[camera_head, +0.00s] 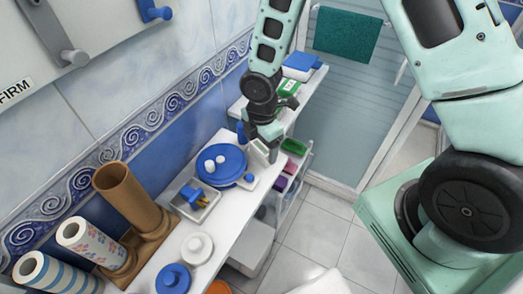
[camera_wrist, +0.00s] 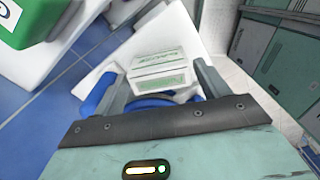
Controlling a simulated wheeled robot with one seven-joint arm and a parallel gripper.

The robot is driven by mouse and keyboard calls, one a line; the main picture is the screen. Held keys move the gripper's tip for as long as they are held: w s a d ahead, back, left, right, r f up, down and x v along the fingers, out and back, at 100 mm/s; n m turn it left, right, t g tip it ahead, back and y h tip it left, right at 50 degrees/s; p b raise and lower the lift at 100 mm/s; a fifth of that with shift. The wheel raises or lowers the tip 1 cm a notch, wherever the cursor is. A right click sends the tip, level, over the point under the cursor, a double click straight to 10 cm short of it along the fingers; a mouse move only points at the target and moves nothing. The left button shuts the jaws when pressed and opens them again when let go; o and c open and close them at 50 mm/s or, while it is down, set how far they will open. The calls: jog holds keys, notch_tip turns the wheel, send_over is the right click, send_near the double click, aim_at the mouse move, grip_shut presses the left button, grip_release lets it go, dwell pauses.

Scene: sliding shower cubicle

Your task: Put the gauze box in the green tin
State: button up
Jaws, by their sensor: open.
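The gauze box, a small white box with green print (camera_wrist: 160,72), lies between the two fingers of my gripper (camera_wrist: 158,82) in the wrist view. My gripper is open, with a finger on either side of the box and gaps showing. In the head view my gripper (camera_head: 270,139) points down at the white shelf, beside the blue plate, and mostly covers the box. A green container with a white label, seemingly the green tin (camera_head: 288,88), stands farther back on the shelf. Its green side shows at the wrist view's upper left (camera_wrist: 40,22); its inside cannot be made out.
A blue plate (camera_head: 222,166) with white round items lies left of my gripper. A blue and white box (camera_head: 300,65) stands behind the green container. Paper rolls (camera_head: 82,240) and a brown tube (camera_head: 128,190) stand in front.

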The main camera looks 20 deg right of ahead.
jog(key=shift+f, duration=1)
jog(key=c, duration=0.8)
